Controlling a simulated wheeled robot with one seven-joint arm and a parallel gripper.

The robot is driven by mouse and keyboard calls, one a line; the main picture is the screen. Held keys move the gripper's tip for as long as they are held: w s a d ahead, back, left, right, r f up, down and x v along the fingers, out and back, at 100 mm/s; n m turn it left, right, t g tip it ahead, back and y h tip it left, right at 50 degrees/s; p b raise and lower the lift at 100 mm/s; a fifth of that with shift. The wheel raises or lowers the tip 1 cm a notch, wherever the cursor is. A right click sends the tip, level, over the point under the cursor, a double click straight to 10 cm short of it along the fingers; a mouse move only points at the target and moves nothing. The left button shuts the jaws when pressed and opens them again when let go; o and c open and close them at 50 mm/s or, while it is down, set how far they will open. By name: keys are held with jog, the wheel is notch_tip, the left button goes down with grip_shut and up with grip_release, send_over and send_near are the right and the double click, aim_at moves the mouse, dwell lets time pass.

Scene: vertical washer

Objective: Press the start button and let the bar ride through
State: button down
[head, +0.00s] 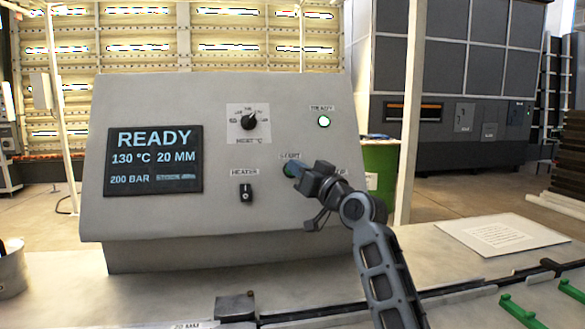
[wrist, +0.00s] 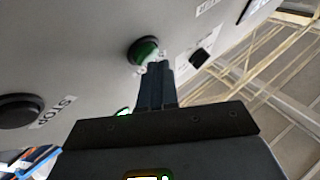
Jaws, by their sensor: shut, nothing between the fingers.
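The control panel (head: 215,215) is a grey sloped box. Its display (head: 153,160) reads READY, 130 °C, 20 MM and 200 BAR. The green start button (wrist: 142,50) shows in the wrist view just beyond my fingertips (wrist: 157,66); I cannot tell whether they touch it. In the head view my gripper (head: 291,169) is shut and empty at the START label (head: 290,156), and it hides most of the button. The dark stop button (wrist: 18,110) shows in the wrist view. I cannot make out the bar.
A heater switch (head: 246,193) and a temperature knob (head: 249,121) are on the panel. A paper sheet (head: 500,234) lies on the bench at the right. Green pieces (head: 523,311) sit at the lower right. A metal pot (head: 10,268) stands at the left.

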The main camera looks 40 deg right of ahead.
jog(key=shift+w+a, duration=0.15)
jog(key=shift+a, duration=0.2)
jog(key=shift+r, duration=0.25)
jog(key=shift+r+p, duration=0.45)
jog(key=shift+p, duration=0.3)
jog(key=shift+w, duration=0.1)
jog(key=s+p, duration=0.1)
jog(key=s+a+r+p, duration=0.1)
jog(key=s+a+p, duration=0.1)
jog(key=s, duration=0.1)
jog(key=shift+r, duration=0.3)
dwell(0.6)
